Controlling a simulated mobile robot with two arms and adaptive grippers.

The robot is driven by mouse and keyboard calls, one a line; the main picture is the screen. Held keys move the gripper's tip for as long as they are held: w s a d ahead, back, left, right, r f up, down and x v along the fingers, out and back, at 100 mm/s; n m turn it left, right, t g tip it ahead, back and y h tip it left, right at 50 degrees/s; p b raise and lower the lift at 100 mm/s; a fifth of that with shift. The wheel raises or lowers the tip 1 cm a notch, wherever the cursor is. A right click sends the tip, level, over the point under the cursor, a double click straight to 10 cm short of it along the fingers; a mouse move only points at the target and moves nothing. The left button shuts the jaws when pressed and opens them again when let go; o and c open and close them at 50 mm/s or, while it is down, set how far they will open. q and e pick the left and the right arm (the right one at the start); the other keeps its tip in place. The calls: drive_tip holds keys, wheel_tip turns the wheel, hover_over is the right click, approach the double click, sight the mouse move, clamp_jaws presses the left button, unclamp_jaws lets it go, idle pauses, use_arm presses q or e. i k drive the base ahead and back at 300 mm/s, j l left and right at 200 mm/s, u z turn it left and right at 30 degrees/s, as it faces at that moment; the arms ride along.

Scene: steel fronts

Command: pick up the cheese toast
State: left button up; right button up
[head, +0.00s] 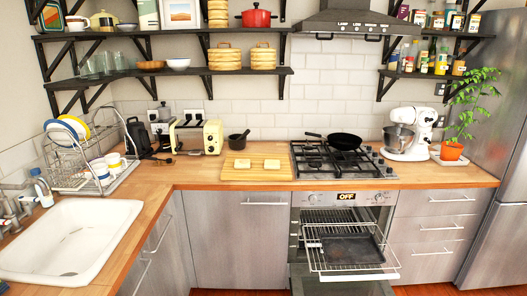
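Two small pale pieces, which look like slices of toast with cheese, lie flat on a wooden cutting board (256,177) on the counter, left of the stove. The left slice (242,163) and the right slice (272,164) lie side by side with a gap between them. They are too small to tell their topping clearly. Neither of my grippers shows in the head view.
A cream toaster (197,137) and a dark mortar (238,141) stand behind the board. The stove (315,160) holds a black pan (345,141). The oven below is open, its rack (352,266) pulled out with a dark tray (348,249). Bare counter (190,174) lies left of the board.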

sight(268, 164)
drive_tip(key=i+u, duration=0.2)
drive_tip(key=i, duration=0.75)
drive_tip(key=i+u, duration=0.2)
drive_tip(key=i, duration=0.75)
